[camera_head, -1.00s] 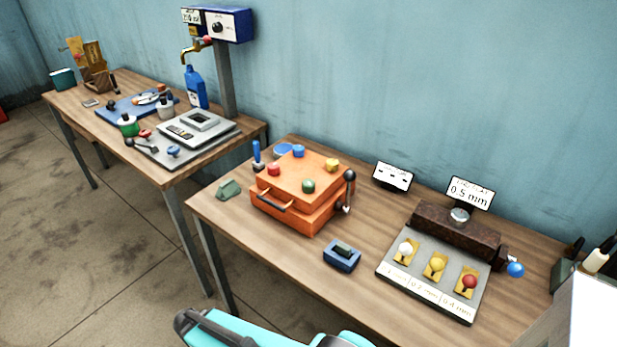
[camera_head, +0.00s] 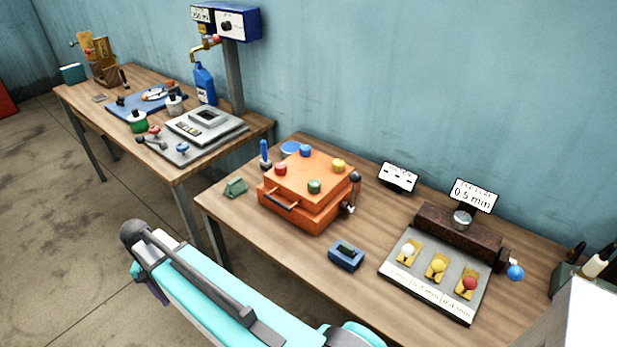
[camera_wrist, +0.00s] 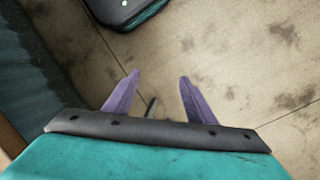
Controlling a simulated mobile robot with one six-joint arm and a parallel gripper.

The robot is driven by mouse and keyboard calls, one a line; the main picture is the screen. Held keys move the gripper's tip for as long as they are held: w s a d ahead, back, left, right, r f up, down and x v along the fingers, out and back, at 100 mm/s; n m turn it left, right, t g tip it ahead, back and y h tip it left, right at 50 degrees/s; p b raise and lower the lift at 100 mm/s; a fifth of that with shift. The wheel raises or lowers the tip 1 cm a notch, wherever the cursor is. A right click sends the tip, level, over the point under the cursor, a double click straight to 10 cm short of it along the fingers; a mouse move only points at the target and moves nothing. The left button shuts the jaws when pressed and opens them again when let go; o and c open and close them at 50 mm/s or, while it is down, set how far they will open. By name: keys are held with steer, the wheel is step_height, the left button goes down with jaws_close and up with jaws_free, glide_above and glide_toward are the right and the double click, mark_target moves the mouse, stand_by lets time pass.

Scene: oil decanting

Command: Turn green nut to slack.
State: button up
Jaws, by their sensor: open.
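The green nut (camera_head: 315,186) is a round green knob on the front right of the orange box's (camera_head: 296,212) top, on the right-hand table. Red, blue and yellow knobs sit at the other corners of that top. My gripper (camera_wrist: 156,92) shows in the wrist view with its two purple fingers apart and nothing between them. It points at the bare floor. In the head view my arm is in front of the tables, below and left of the orange box, and is apart from it. The fingers are mostly hidden there.
A blue device (camera_head: 346,255) lies right of the orange box. A grey panel (camera_head: 427,300) with white, yellow and red knobs stands farther right. A green block (camera_head: 236,187) lies left of the box. The left table (camera_head: 88,100) holds a scale and a blue bottle (camera_head: 204,84).

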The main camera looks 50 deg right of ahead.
steer(key=w+r+m+t+p, duration=0.1)
steer(key=w+r+m, duration=0.1)
steer(key=r, duration=1)
steer(key=w+r+m+p, duration=0.1)
steer(key=w+r, duration=0.4)
steer(key=r, duration=0.7)
steer(key=w+r+m+t+p, duration=0.1)
steer(key=w+r+m, duration=0.3)
steer(key=r, duration=0.9)
steer(key=shift+t+p, duration=0.3)
steer(key=shift+p, duration=0.1)
steer(key=shift+w+r, duration=0.1)
